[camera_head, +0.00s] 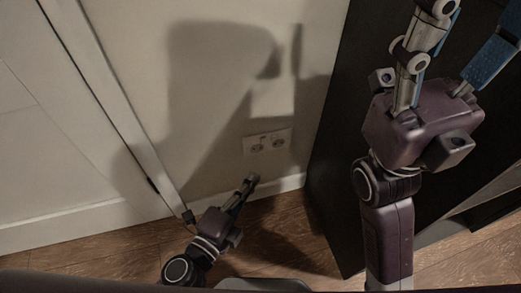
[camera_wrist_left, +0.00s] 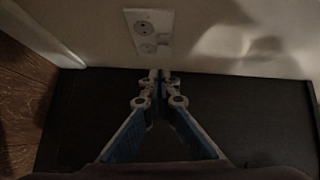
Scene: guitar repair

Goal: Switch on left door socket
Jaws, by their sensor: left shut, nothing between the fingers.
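The door socket (camera_head: 267,141) is a pale double wall plate low on the beige wall, right of the white door frame. In the left wrist view the socket plate (camera_wrist_left: 163,21) shows at the top, with round outlets on it; I cannot make out its switch state. My left gripper (camera_head: 252,179) is shut and empty, below the socket and pointing up toward it. In the wrist view its fingertips (camera_wrist_left: 154,74) meet just below the plate, apart from it in the picture. My right gripper (camera_head: 465,50) is raised at the right, fingers spread and empty, tips partly cut off by the frame.
A white door (camera_head: 50,150) and its frame (camera_head: 112,95) stand left of the socket. A dark cabinet or panel (camera_head: 335,175) stands to the right, close to the socket. Wooden floor (camera_head: 275,240) lies below. Shadows of my arms fall across the wall.

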